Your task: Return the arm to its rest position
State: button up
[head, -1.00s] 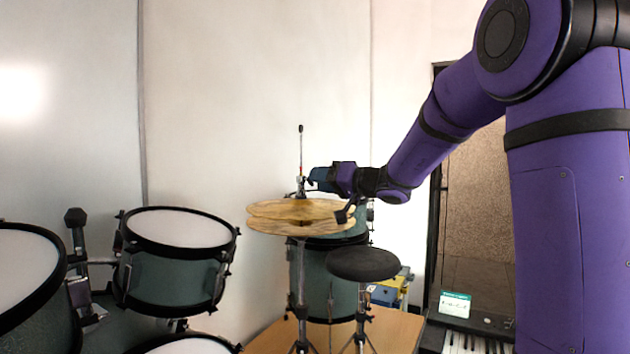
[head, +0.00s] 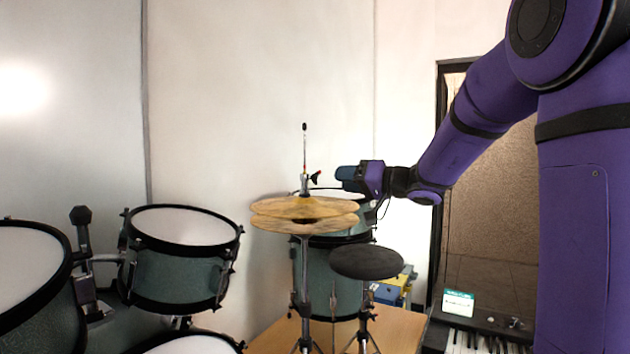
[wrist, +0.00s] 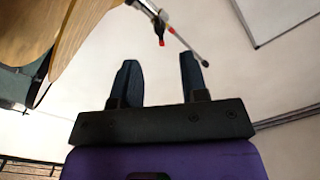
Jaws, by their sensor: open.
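My gripper (head: 350,178) is at the end of my purple arm, just right of the hi-hat rod and above the right side of the cymbals in the head view. In the wrist view my gripper (wrist: 160,82) shows two dark fingers spread apart with nothing between them. The hi-hat cymbals (head: 285,209), a brassy pair on a stand, show at the upper left of the wrist view (wrist: 85,35). The rod with its red-marked clutch (wrist: 165,22) is beyond the fingertips. I see no contact between gripper and stand.
Green drums (head: 183,262) stand at the left. A round black pad (head: 367,262) and another green drum (head: 322,285) stand below my gripper. A keyboard (head: 480,342) is at lower right, before a brown panel (head: 490,200).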

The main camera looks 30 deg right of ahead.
jog(key=s+a+f+n+g, duration=0.1)
jog(key=s+a+f+g, duration=0.25)
jog(key=s+a, duration=0.4)
jog(key=s+a+f+n+g, duration=0.1)
jog(key=s+a+f+g, duration=0.1)
jog(key=s+a+g, duration=0.5)
jog(key=s+d+f+h, duration=0.2)
jog(key=s+h, duration=0.3)
jog(key=s, duration=0.3)
jog(key=s+d+f+m+h, duration=0.1)
jog(key=s+d+f+h, duration=0.1)
jog(key=s+f+h, duration=0.3)
jog(key=s, duration=0.4)
jog(key=shift+s+m+t, duration=0.3)
jog(key=shift+t, duration=0.05)
jog(key=shift+d, duration=0.1)
jog(key=shift+c, duration=0.4)
